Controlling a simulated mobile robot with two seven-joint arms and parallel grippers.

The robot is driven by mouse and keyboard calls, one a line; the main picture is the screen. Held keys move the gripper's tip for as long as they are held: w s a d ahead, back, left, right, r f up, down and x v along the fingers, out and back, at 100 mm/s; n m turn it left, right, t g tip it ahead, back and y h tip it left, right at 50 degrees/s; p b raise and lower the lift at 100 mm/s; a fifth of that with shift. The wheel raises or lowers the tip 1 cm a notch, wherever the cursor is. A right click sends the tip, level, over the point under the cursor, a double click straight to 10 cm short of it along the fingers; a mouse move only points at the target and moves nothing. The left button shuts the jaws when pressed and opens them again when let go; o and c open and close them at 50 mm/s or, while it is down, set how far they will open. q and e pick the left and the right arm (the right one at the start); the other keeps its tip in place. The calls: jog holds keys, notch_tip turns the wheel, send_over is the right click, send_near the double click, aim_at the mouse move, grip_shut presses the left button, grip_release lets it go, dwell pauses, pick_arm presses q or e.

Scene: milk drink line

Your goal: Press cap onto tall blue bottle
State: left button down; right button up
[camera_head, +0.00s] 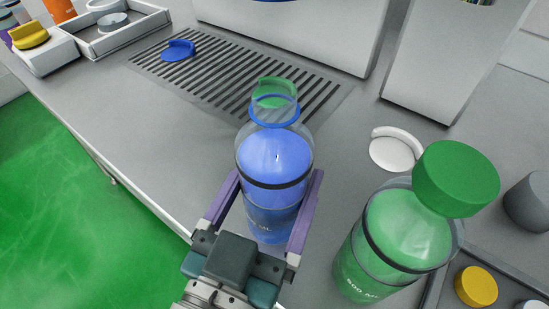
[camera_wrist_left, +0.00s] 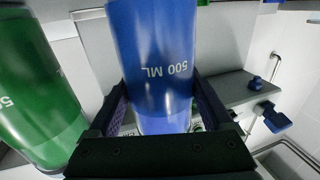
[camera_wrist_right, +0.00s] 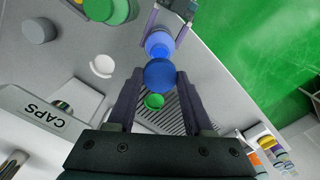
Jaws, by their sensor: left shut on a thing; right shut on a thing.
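The tall blue bottle (camera_head: 275,160) stands upright at the counter's front edge, its clear neck and blue rim uncapped in the head view. My left gripper (camera_head: 262,205) is shut around its lower body. In the left wrist view the bottle (camera_wrist_left: 150,60) fills the space between the fingers. My right gripper (camera_wrist_right: 160,78) shows only in its own wrist view, shut on a round blue cap (camera_wrist_right: 160,75). The bottle (camera_wrist_right: 160,43) appears just beyond that cap there, apart from the cap. The exact height between them cannot be told.
A green-capped green bottle (camera_head: 385,240) stands close on the right. Behind are a slotted grate (camera_head: 220,75) with a blue piece (camera_head: 178,50), a green piece (camera_head: 275,88) and a white round piece (camera_head: 397,150). A box marked CAPS (camera_wrist_right: 40,112) stands near my right gripper.

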aim_at(274, 91)
jog(key=shift+f, duration=2.5)
jog(key=shift+f, duration=0.1)
jog(key=shift+f, duration=0.8)
jog(key=shift+f, duration=0.65)
jog(key=o, duration=1.4)
jog(key=shift+c, duration=0.2)
jog(key=shift+r, duration=0.1)
